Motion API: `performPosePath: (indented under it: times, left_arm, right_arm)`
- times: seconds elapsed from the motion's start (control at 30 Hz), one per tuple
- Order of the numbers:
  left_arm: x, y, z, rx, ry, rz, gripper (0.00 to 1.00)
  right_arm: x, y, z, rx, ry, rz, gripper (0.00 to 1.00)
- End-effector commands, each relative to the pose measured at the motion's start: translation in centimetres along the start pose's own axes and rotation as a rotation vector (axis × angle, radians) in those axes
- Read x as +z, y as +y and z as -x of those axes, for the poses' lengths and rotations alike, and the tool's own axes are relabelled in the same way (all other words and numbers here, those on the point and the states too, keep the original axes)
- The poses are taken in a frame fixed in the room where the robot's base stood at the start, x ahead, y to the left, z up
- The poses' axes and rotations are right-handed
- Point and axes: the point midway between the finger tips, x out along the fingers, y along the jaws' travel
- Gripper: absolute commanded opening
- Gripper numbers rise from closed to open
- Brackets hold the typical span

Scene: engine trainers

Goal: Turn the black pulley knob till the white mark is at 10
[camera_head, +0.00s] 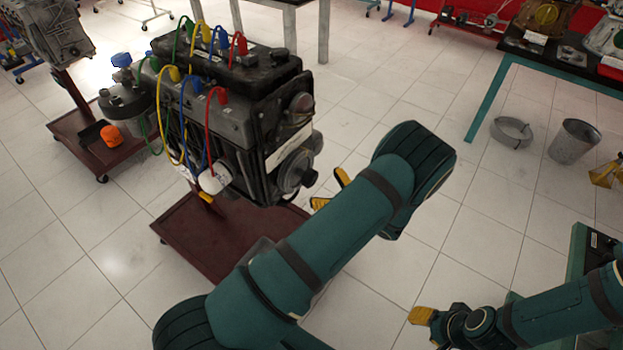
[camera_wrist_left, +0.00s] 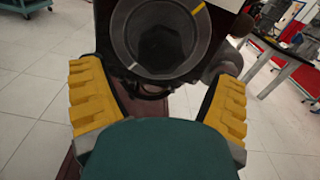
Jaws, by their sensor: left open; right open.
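The engine's pulley (camera_head: 295,171) is on the engine's right end in the head view, with the black knob (camera_head: 309,177) at its front. In the left wrist view the round dark pulley face with the black knob (camera_wrist_left: 165,45) is at top centre, partly cut off. No readable numbers show. My left gripper (camera_head: 331,190) is open, facing the knob and apart from it; its yellow fingers (camera_wrist_left: 158,78) spread either side below the pulley. My right gripper (camera_head: 424,318) is open and empty at lower right, far from the engine.
The engine (camera_head: 240,110) stands on a dark red wheeled stand (camera_head: 215,245). Another stand (camera_head: 75,140) with an orange item is at left. Tiled floor between is clear.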

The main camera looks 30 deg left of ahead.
Motion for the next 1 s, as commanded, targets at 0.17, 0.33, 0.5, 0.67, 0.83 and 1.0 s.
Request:
performPosePath:
  times: [0.17, 0.33, 0.5, 0.67, 0.83, 1.0]
  left_arm:
    - [0.0, 0.0, -2.9, 0.002, 0.000, -0.001, 0.88]
    - [0.0, 0.0, -4.3, 0.000, 0.001, 0.000, 0.88]
    - [0.0, 0.0, -4.8, 0.000, 0.001, 0.000, 0.88]
    - [0.0, 0.0, -4.8, 0.000, 0.001, 0.000, 0.88]
    - [0.0, 0.0, -4.7, 0.000, 0.001, 0.000, 0.41]
    - [0.0, 0.0, -4.7, 0.000, 0.001, -0.001, 0.20]
  right_arm:
    - [0.0, 0.0, -0.1, 0.000, 0.000, 0.000, 0.47]
    - [0.0, 0.0, -0.1, 0.000, -0.001, 0.000, 0.47]
    - [0.0, 0.0, -0.1, 0.000, -0.001, 0.000, 0.47]
    - [0.0, 0.0, -0.1, 0.000, -0.001, 0.000, 0.47]
    - [0.0, 0.0, -0.1, 0.000, -0.001, 0.000, 0.47]
    - [0.0, 0.0, -0.1, 0.000, -0.001, 0.000, 0.47]
